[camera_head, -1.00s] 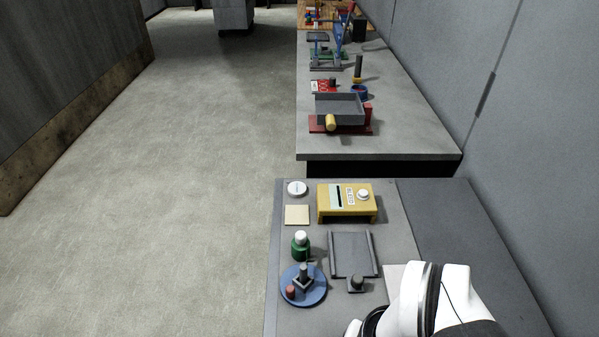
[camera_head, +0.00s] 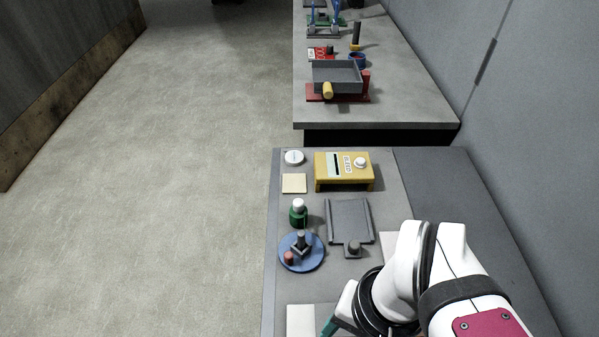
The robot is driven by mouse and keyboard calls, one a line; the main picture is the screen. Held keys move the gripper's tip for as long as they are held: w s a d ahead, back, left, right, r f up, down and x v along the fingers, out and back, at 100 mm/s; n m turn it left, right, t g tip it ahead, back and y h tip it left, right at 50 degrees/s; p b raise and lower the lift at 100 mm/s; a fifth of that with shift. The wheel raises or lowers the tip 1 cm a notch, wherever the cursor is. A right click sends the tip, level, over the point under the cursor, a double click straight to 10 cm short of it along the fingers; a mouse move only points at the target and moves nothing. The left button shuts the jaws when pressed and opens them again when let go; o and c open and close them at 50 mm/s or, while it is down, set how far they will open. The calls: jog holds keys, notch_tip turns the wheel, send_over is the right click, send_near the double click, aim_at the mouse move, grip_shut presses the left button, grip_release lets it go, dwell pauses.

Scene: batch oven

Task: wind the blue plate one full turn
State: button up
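The blue plate (camera_head: 313,262) is a round disc lying on the near grey bench. A small red knob (camera_head: 288,258) stands near its left front edge, and a dark grey post (camera_head: 301,242) on a square base stands near its middle. My white arm comes in from the lower right. A teal part of my gripper (camera_head: 333,326) shows at the bottom edge, in front of the plate and clear of it. The fingertips are mostly cut off, so I cannot see whether they are open or shut.
A green bottle (camera_head: 298,213) with a white cap stands just behind the plate. A grey tray-like fixture (camera_head: 348,221) with a dark knob (camera_head: 352,249) is to its right. A yellow box (camera_head: 344,171) is farther back. A pale square (camera_head: 300,320) lies in front.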

dwell(0.5)
jog(key=w+a+r+g, duration=0.1)
jog(key=w+r+g, duration=0.15)
jog(key=w, duration=0.95)
jog(key=g, duration=0.1)
send_over(289, 253)
jog(key=w+d, duration=0.3)
jog(key=w, duration=0.2)
notch_tip(289, 253, down, 7)
jog(key=x, duration=1.5)
jog(key=shift+s+a+f, duration=0.25)
jog(key=shift+a, duration=0.15)
grip_shut()
